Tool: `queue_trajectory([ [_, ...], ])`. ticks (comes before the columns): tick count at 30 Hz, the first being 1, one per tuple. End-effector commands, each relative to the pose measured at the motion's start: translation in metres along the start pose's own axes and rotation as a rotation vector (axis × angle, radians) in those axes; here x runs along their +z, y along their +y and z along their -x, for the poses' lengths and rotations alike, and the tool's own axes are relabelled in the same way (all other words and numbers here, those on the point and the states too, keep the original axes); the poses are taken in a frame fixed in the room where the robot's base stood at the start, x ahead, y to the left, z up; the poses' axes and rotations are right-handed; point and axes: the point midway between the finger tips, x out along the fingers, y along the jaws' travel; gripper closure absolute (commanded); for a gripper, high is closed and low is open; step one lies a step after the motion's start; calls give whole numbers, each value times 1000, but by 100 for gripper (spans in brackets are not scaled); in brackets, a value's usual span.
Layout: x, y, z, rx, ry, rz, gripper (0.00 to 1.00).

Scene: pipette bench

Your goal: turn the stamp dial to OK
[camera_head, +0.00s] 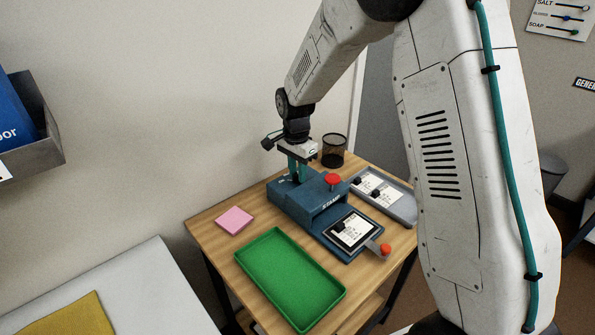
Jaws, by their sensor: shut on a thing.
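The blue stamp machine (322,206) stands on the wooden table, with a red knob (333,180) on top and a paper form (352,230) on its front plate. A lever with an orange-red ball (385,248) sticks out at its front right. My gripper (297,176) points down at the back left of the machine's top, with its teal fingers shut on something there. The stamp dial is not clearly visible; the fingers and the small size hide what they hold. I cannot read any dial setting.
A green tray (251,262) lies in front left and a pink pad (235,220) at the left. A grey tray with papers (405,207) lies right of the machine. A black mesh cup (333,138) stands behind. My arm covers much of the right side.

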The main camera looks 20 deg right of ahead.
Motion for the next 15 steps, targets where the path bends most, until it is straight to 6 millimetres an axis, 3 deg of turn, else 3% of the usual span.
queue_trajectory([
  [15, 1, 1, 0, 1, 16, 420, 98],
])
